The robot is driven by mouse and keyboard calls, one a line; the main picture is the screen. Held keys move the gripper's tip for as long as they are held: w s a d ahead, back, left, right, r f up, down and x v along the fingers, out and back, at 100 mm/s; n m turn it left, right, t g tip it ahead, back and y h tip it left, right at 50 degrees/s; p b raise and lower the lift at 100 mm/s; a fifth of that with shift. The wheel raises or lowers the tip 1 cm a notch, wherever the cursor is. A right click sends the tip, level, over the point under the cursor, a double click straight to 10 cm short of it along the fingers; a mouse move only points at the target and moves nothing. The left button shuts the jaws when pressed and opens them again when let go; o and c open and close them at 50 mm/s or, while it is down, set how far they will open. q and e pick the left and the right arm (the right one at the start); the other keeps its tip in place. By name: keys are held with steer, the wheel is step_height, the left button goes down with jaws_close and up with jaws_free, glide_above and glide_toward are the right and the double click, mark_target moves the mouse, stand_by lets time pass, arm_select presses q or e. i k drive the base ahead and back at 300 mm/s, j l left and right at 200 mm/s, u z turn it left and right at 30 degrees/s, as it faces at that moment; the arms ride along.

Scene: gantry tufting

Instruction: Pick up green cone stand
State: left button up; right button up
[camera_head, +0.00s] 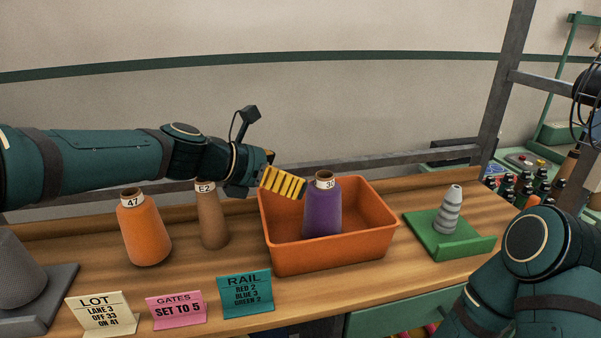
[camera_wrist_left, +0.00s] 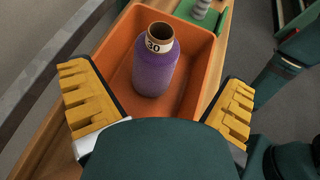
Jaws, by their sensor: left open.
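The green cone stand (camera_head: 436,245) sits on the wooden bench right of the orange bin. It has a green base with a raised front lip and a grey ribbed cone (camera_head: 449,212) standing upright on it. Part of it shows at the top edge of the left wrist view (camera_wrist_left: 219,20). My left gripper (camera_head: 283,183) is open and empty, above the back left of the bin. In the left wrist view its yellow fingers (camera_wrist_left: 160,106) are wide apart, with the purple cone beyond them. My right gripper is not in view.
The orange bin (camera_head: 336,253) holds a purple cone (camera_head: 323,208) marked 30. An orange cone (camera_head: 145,232) and a brown cone (camera_head: 212,218) stand to the left. Several sign cards, including the teal one (camera_head: 245,295), line the front. My right arm is close to the stand's front right.

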mark_target(445, 235)
steer(key=k, duration=1)
